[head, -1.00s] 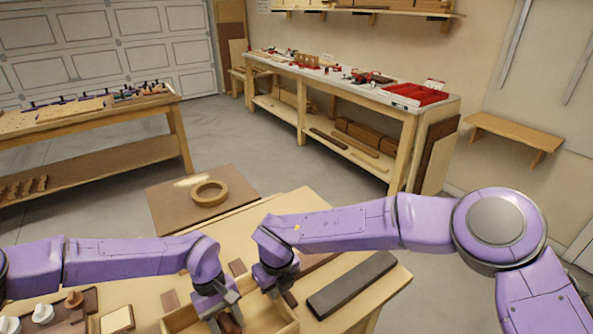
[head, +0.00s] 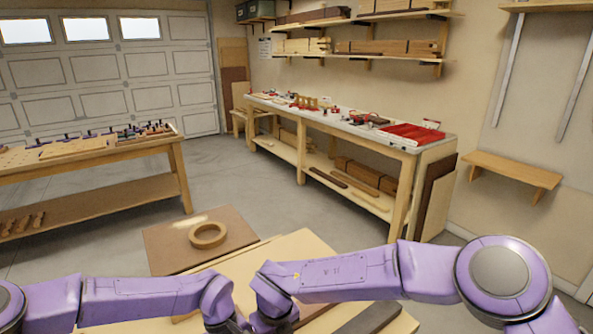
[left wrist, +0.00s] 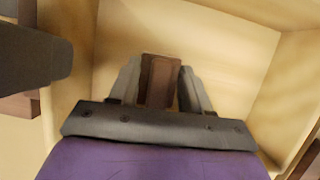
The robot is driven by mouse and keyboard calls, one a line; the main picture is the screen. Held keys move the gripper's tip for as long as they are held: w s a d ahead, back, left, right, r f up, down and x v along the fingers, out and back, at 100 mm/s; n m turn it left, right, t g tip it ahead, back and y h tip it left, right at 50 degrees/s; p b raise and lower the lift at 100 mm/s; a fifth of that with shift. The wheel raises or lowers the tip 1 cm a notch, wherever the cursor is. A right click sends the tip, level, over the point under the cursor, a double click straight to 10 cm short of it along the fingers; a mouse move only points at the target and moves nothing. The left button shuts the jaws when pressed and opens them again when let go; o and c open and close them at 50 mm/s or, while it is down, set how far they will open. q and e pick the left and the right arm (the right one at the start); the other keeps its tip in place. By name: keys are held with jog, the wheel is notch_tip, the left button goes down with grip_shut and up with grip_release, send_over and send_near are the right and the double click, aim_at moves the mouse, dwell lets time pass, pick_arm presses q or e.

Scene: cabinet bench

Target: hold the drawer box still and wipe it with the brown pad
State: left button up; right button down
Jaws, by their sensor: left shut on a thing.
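My left gripper (left wrist: 161,85) is shut on the brown pad (left wrist: 160,78), which stands between its two grey fingers. The pad and fingers are inside the pale wooden drawer box (left wrist: 285,85), whose walls rise around them in the left wrist view. I cannot tell whether the pad touches the box floor. A dark grey gripper part, likely from my right gripper (left wrist: 35,55), reaches in from the left by the box's left wall. In the head view, the fingertips of both arms and most of the box are cut off by the bottom edge.
A dark grey slab (head: 368,320) lies on the wooden bench (head: 300,250) at the right. A tan ring (head: 208,235) rests on a brown board (head: 165,248) beyond it. Other benches stand farther back, with open floor between.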

pick_arm(q)
notch_tip(320, 180, up, 4)
jog(key=shift+f, duration=0.1)
jog(key=shift+d+r, duration=0.15)
jog(key=shift+r, duration=0.95)
notch_tip(320, 180, up, 5)
jog(key=shift+s, duration=0.1)
pick_arm(e)
jog(key=c, duration=1.1)
grip_release()
jog(key=shift+d, duration=0.1)
notch_tip(320, 180, up, 7)
jog(key=p, duration=0.6)
pick_arm(q)
notch_tip(320, 180, up, 6)
jog(key=shift+f, duration=0.1)
